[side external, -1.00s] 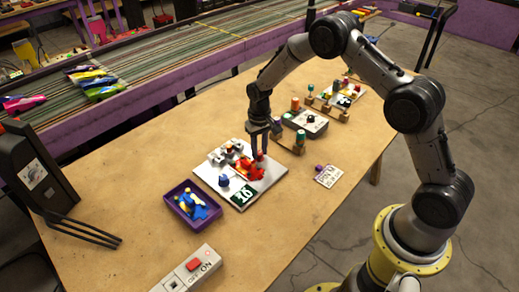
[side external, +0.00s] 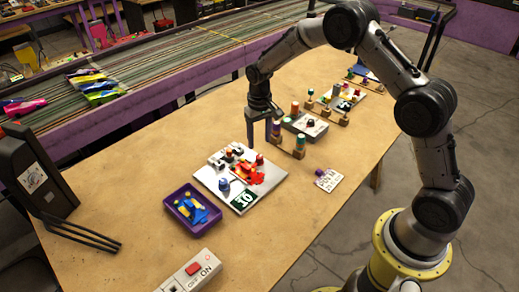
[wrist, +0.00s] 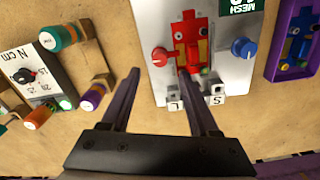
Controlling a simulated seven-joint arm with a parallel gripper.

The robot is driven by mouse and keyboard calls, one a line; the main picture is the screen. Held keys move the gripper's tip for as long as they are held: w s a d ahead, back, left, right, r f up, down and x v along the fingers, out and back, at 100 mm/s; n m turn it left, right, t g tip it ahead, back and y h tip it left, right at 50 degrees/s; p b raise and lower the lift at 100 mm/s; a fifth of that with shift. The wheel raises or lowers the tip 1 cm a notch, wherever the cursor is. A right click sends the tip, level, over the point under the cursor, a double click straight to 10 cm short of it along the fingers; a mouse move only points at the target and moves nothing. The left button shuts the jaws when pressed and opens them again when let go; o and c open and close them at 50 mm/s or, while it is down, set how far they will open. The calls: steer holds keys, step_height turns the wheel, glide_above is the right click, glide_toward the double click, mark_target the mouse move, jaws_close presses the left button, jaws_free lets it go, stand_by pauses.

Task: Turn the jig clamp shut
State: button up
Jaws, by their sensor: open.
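The jig is a white plate (side external: 272,174) with a green label marked 10. A red block-shaped part (wrist: 190,40) lies on it, with a red knob (wrist: 159,57) on one side and a blue knob (wrist: 244,48) on the other. Grey blocks (wrist: 214,98), some lettered, stand at the plate's edge. I cannot tell for certain which piece is the clamp. My gripper (side external: 261,143) is open and empty above the plate's far edge. In the wrist view, its right fingertip overlaps the plate near the red part; the left one lies over bare table.
A purple tray (wrist: 272,68) with blue and yellow parts lies beside the jig. A grey box with a dial (wrist: 30,80) and a wooden stand with coloured rollers (wrist: 95,95) are on the other side. A switch box (side external: 187,270) sits at the front.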

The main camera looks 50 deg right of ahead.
step_height(320, 180, up, 7)
steer(key=shift+r, duration=0.15)
stand_by(0.4)
step_height(320, 180, up, 11)
steer(key=s+a+t, duration=0.1)
steer(key=s+t, duration=0.1)
steer(key=s+a+r+n+t, duration=0.1)
steer(key=s+a+r+t, duration=0.15)
steer(key=s+r, duration=0.85)
steer(key=s+t, duration=0.1)
steer(key=s, duration=1)
steer(key=s+f+n, duration=0.2)
steer(key=s+f, duration=0.4)
steer(key=s, duration=0.3)
steer(key=shift+a+f, duration=0.15)
steer(key=shift+f, duration=0.15)
